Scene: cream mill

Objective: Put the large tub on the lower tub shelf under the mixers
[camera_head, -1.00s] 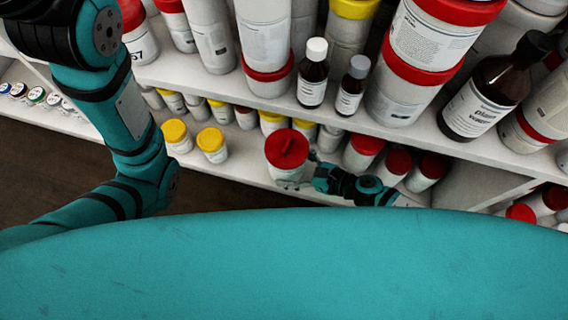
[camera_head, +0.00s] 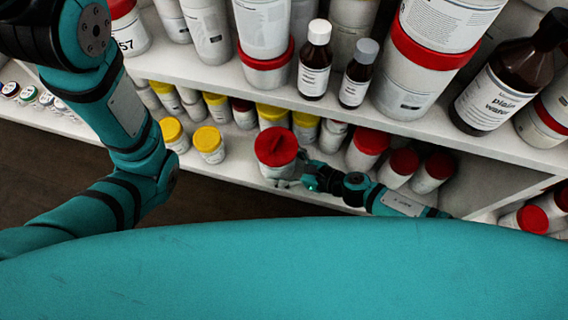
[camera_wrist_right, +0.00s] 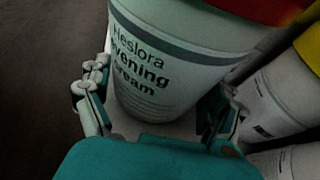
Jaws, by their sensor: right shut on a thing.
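The large tub (camera_head: 277,148) is white with a red lid and is at the lower shelf (camera_head: 240,172) in the head view. In the right wrist view the tub (camera_wrist_right: 165,60) reads "Heslora evening cream" and stands between the two fingers. My right gripper (camera_head: 290,182) is shut on the tub, low on its side; it also shows in the right wrist view (camera_wrist_right: 160,115). I cannot tell whether the tub's base touches the shelf. My left arm comes in from the left in the head view, but its gripper is not in view.
Yellow-lidded tubs (camera_head: 209,144) stand to the left and behind. Red-lidded tubs (camera_head: 369,147) stand to the right. The upper shelf (camera_head: 220,76) holds large tubs and brown bottles (camera_head: 314,62). Dark floor (camera_head: 60,180) lies at lower left.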

